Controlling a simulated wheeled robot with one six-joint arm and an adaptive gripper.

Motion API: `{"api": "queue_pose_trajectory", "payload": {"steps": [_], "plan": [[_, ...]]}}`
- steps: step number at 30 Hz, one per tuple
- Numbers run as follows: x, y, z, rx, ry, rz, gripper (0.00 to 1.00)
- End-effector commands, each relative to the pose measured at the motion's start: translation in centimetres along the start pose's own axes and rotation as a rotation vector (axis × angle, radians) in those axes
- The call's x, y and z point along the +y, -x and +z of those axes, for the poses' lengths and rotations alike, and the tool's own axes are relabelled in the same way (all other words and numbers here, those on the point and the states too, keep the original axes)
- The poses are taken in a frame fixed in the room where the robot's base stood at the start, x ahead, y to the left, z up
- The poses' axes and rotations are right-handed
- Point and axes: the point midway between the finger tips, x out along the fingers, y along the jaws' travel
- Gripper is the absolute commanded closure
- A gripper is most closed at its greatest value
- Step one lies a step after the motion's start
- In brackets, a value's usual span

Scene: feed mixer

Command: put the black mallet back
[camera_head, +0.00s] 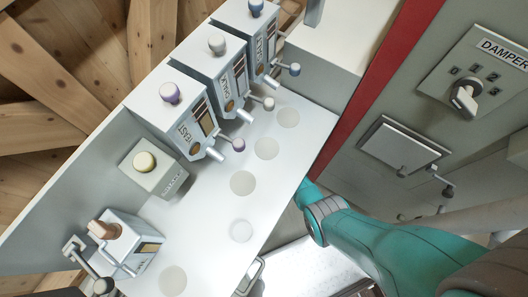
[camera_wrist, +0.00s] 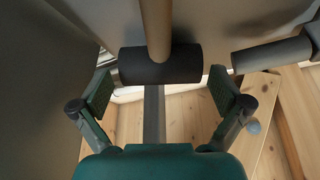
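The black mallet shows in the wrist view, with a black cylindrical head (camera_wrist: 160,66) lying crosswise and a tan handle (camera_wrist: 155,22) running up out of the picture. My gripper (camera_wrist: 160,90) is open, one finger pad to the left of the head and one to the right. A small gap shows between each pad and the head's end. A grey bar (camera_wrist: 154,115) runs below the head; I cannot tell whether they touch. The head view shows neither the mallet nor my gripper, only my teal arm at lower right.
A grey cylinder (camera_wrist: 270,54) lies close to the right finger. Wooden boards (camera_wrist: 285,110) lie beyond. In the head view, a white counter (camera_head: 205,205) carries several grey dispensers (camera_head: 180,120). A grey panel (camera_head: 475,85) with a damper knob stands at right.

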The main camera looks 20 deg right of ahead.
Motion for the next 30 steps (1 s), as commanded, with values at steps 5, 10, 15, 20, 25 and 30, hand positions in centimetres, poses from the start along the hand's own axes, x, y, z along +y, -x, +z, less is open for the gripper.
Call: {"api": "queue_pose_trajectory", "payload": {"steps": [5, 10, 15, 20, 25, 30], "plan": [[0.0, 0.0, 0.2, -0.003, 0.000, -0.001, 0.00], [-0.1, 0.4, 0.2, -0.003, 0.000, -0.001, 0.00], [0.0, 1.7, 0.2, -0.001, 0.000, -0.001, 0.00], [0.0, 3.4, 0.1, 0.000, 0.000, 0.000, 0.00], [0.0, 5.5, 0.2, 0.000, -0.001, 0.000, 0.00], [0.0, 7.9, 0.1, 0.000, -0.001, 0.001, 0.00]]}}
